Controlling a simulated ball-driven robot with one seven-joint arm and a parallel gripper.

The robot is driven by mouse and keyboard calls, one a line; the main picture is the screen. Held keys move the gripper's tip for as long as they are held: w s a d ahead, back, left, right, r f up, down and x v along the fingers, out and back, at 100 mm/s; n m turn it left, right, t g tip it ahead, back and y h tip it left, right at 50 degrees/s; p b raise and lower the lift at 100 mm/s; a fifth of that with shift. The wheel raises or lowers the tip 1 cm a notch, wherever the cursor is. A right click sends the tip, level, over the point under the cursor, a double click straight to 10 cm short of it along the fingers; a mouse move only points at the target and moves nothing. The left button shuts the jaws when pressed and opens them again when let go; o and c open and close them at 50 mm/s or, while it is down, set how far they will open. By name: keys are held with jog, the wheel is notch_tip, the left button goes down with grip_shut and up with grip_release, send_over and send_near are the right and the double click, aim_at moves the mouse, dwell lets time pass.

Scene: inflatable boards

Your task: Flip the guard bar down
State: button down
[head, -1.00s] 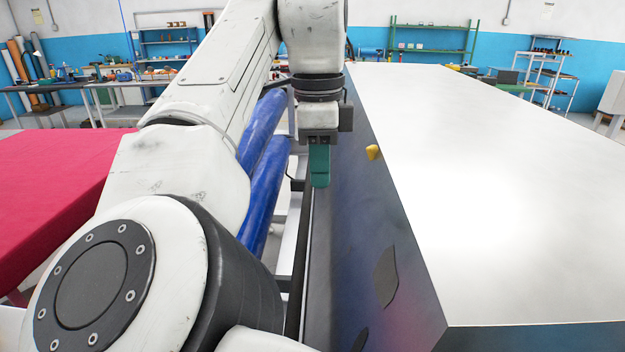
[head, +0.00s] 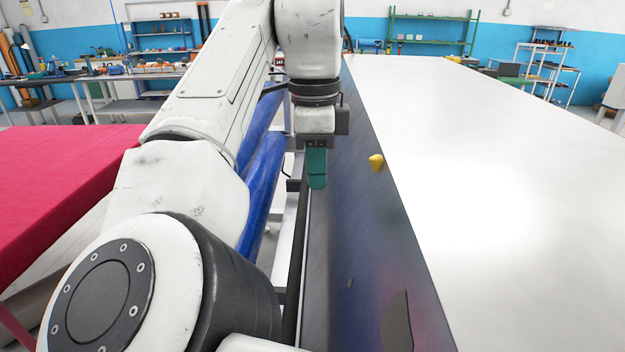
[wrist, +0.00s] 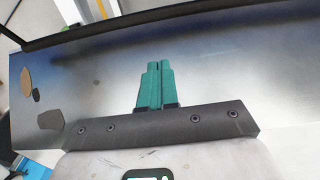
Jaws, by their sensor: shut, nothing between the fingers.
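A long dark bar (head: 296,262), which looks like the guard bar, runs lengthwise along the left edge of the grey, blue-tinged sloping panel. In the wrist view the dark bar (wrist: 130,17) crosses the top of the picture, beyond the fingertips. My gripper (head: 317,184) has green fingers that are closed together and empty. It points down over the panel's left edge, beside the bar; I cannot tell whether it touches. In the wrist view the fingertips (wrist: 158,66) show against the smooth panel, short of the bar. My arm hides part of the left side.
A large white tabletop (head: 480,150) lies right of the sloping panel (head: 350,220). Blue rolls (head: 262,180) lie left of the bar, and a red-covered table (head: 60,190) stands farther left. Shelves and benches line the far wall.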

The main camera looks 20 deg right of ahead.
notch_tip(320, 180, down, 8)
jog(key=shift+s+d+f, duration=0.1)
jog(key=shift+d+f, duration=0.05)
jog(key=shift+f, duration=0.1)
jog(key=shift+w+a+f+p, duration=0.25)
jog(key=shift+a+f+p, duration=0.2)
jog(key=shift+a+f, duration=0.35)
jog(key=shift+w+a+f, duration=0.15)
jog(key=shift+a+f, duration=0.2)
jog(key=shift+f, duration=0.25)
jog(key=shift+f, duration=0.1)
